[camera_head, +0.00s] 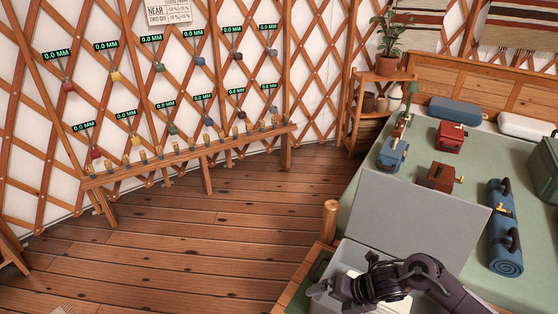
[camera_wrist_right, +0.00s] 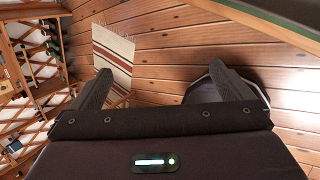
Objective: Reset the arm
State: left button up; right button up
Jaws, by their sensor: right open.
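My right arm reaches in from the lower right of the head view. Its gripper (camera_head: 335,288) is in front of the grey panel (camera_head: 415,220) and over a pale open box (camera_head: 365,255) at the table's near corner. In the right wrist view the two dark fingers of this gripper (camera_wrist_right: 160,75) stand wide apart with nothing between them but wooden floor and part of a striped rug. I cannot tell whether the arm touches the box. My left gripper is not in view.
The green-topped table (camera_head: 360,185) holds a blue case (camera_head: 393,154), a red case (camera_head: 451,136), a brown box (camera_head: 440,177) and a blue roll (camera_head: 505,235). A wooden bench (camera_head: 185,158) stands by the lattice wall. The floor (camera_head: 190,240) at left is mostly clear.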

jog(key=s+d+f+m+t+h+b, duration=0.1)
jog(key=s+d+f+m+b, duration=0.1)
jog(key=f+m, duration=0.65)
jog(key=s+d+f+m+b, duration=0.1)
jog(key=s+f+m+b, duration=0.2)
jog(key=f, duration=1)
jog(key=s+d+f+m+t+h+b, duration=0.1)
jog(key=s+d+f+m+b, duration=0.1)
jog(key=f+m, duration=0.65)
pick_arm(q)
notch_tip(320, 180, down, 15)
jog(key=b, duration=0.6)
pick_arm(e)
jog(key=s+d+f+m+g+h, duration=0.1)
jog(key=s+f+m, duration=0.2)
jog(key=s+f, duration=0.4)
jog(key=s+d+f+m+g+h, duration=0.1)
jog(key=s+f+m, duration=0.3)
jog(key=s+f, duration=0.4)
jog(key=s+d+f+m+g+h, duration=0.2)
jog(key=s+f+m, duration=0.2)
jog(key=s, duration=1.2)
notch_tip(320, 180, down, 3)
jog(key=shift+s+d+f, duration=0.2)
jog(key=shift+s+d, duration=0.05)
jog(key=shift+s, duration=0.1)
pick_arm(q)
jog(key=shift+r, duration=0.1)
